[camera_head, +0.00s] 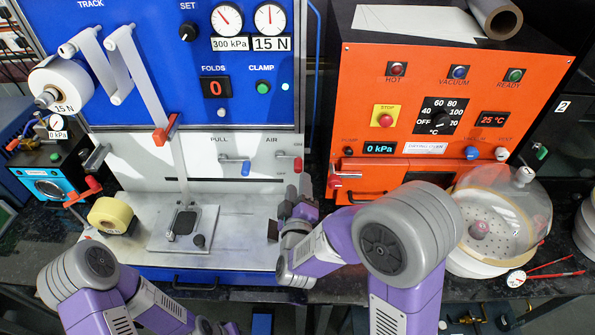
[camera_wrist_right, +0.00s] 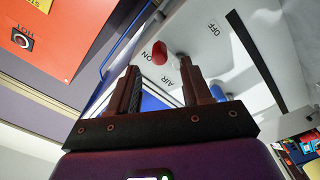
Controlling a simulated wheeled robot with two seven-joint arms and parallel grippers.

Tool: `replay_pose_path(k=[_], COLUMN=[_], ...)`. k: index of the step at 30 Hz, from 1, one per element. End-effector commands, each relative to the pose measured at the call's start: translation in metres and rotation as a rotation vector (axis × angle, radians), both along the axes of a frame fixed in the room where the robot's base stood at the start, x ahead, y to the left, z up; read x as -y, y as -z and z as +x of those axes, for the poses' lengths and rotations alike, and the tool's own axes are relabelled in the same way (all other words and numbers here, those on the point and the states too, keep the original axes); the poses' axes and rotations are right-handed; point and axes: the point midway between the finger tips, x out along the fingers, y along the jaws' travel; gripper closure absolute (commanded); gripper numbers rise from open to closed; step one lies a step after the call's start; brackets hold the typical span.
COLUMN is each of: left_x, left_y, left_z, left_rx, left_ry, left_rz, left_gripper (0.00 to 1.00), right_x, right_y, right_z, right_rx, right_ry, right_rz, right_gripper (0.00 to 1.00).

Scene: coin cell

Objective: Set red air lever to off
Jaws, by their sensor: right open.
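The red air lever (camera_head: 298,165) sits on the grey-white panel under the AIR label, at the right end of the blue machine. In the right wrist view the red lever tip (camera_wrist_right: 159,53) points to the side of the ON label, and the OFF label lies apart from it. My right gripper (camera_head: 287,216) is below and in front of the lever. In the wrist view its two dark fingers (camera_wrist_right: 160,88) are apart with nothing between them, and the lever shows beyond their tips. My left arm enters at the lower left; its gripper is out of view.
The blue PULL lever (camera_head: 232,160) is left of the red one; a blue lever tip (camera_wrist_right: 217,92) also shows beside my right finger. An orange oven (camera_head: 450,90) stands close on the right. A glass dome (camera_head: 505,205) is further right.

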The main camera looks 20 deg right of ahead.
Motion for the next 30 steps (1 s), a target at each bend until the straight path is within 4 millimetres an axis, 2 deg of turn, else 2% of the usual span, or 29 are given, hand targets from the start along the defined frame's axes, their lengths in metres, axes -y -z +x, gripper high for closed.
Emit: replay_pose_path(k=[13,18,25,30], left_x=[0.000,0.000,0.000,0.000], left_y=[0.000,0.000,0.001,0.001], left_z=[0.000,0.000,0.000,0.000], left_rx=[0.001,0.000,0.000,0.000], left_ry=[0.001,0.000,0.000,0.000], left_rz=[0.000,0.000,0.000,0.000], left_gripper=[0.51,0.51,0.51,0.51], right_x=[0.018,0.020,0.020,0.020], right_y=[0.000,-0.001,0.000,0.000], right_z=[0.060,0.069,0.070,0.070], right_rx=[0.000,0.001,0.000,0.000], right_ry=[0.001,0.001,0.000,0.000], right_rz=[-0.001,-0.001,-0.001,-0.001], right_gripper=[0.51,0.51,0.51,0.76])
